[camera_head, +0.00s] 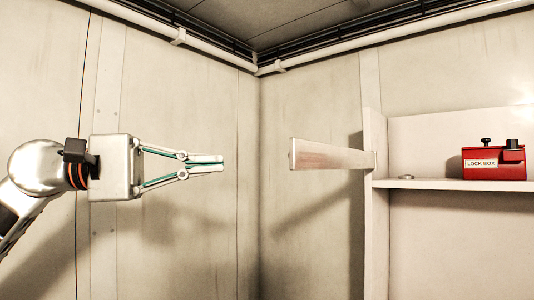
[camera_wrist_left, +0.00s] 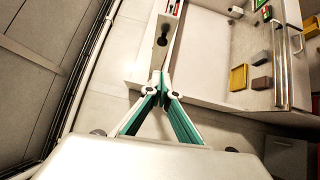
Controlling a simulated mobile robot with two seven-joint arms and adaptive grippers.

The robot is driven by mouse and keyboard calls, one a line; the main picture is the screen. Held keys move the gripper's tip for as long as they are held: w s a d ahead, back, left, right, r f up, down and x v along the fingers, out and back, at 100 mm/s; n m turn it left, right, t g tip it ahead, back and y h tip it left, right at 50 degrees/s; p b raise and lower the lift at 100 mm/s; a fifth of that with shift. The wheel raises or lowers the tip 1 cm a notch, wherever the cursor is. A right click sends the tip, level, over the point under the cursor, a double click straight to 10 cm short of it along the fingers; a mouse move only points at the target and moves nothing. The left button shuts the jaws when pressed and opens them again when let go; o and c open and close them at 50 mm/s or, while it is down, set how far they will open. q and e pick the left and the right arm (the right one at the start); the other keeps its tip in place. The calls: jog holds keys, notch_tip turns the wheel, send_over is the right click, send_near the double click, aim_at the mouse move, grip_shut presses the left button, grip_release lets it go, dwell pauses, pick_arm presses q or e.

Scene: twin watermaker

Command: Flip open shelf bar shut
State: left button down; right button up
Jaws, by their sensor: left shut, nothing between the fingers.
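The shelf bar (camera_head: 330,155) is a flat pale bar with a worn, pinkish face. In the head view it sticks out to the left from the upright side panel (camera_head: 375,215) of the white shelf (camera_head: 450,184), swung away from the shelf front. My left gripper (camera_head: 221,163) is at the left, level with the bar. It is shut and empty, pointing right, with a clear gap in the picture between its fingertips and the bar's free end. Its closed fingertips also show in the left wrist view (camera_wrist_left: 160,79). I cannot surely pick out the bar there. My right gripper is not in view.
A red lock box (camera_head: 493,164) and a small round metal piece (camera_head: 406,177) sit on the shelf. Pale walls meet in a corner behind, with a pipe (camera_head: 390,36) along the top. The wrist view shows yellow bins (camera_wrist_left: 239,77) at the right.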

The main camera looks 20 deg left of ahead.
pick_arm(q)
jog(key=w+d+p, duration=0.2)
jog(key=d, duration=0.7)
jog(key=shift+d+r+p, duration=0.3)
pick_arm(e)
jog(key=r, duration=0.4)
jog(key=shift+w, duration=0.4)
pick_arm(q)
jog(key=shift+s, duration=0.15)
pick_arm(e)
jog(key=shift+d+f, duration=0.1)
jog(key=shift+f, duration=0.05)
